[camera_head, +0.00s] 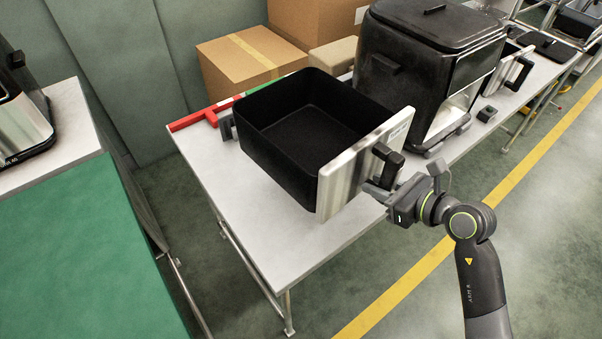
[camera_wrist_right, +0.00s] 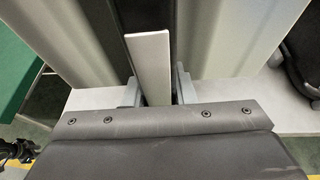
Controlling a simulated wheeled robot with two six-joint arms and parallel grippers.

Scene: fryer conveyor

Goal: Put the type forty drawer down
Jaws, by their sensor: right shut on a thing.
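The drawer is a black open-topped box (camera_head: 283,112) with a brushed silver front (camera_head: 345,181) and a black handle (camera_head: 387,160). It is empty and roughly level over the near end of the white table (camera_head: 240,205). I cannot tell whether its bottom touches the tabletop. My right gripper (camera_head: 376,190) is shut on the handle, low on the front's outer side. In the right wrist view, its two fingers (camera_wrist_right: 157,88) close on either side of the handle (camera_wrist_right: 150,55). My left gripper is not in view. No type label is readable.
A black fryer (camera_head: 415,70) stands right behind the drawer. Red and green strips (camera_head: 193,120) lie at the table's left edge, near cardboard boxes (camera_head: 250,60). A green-topped surface (camera_head: 85,250) is at the left. Bare table shows in front of the drawer.

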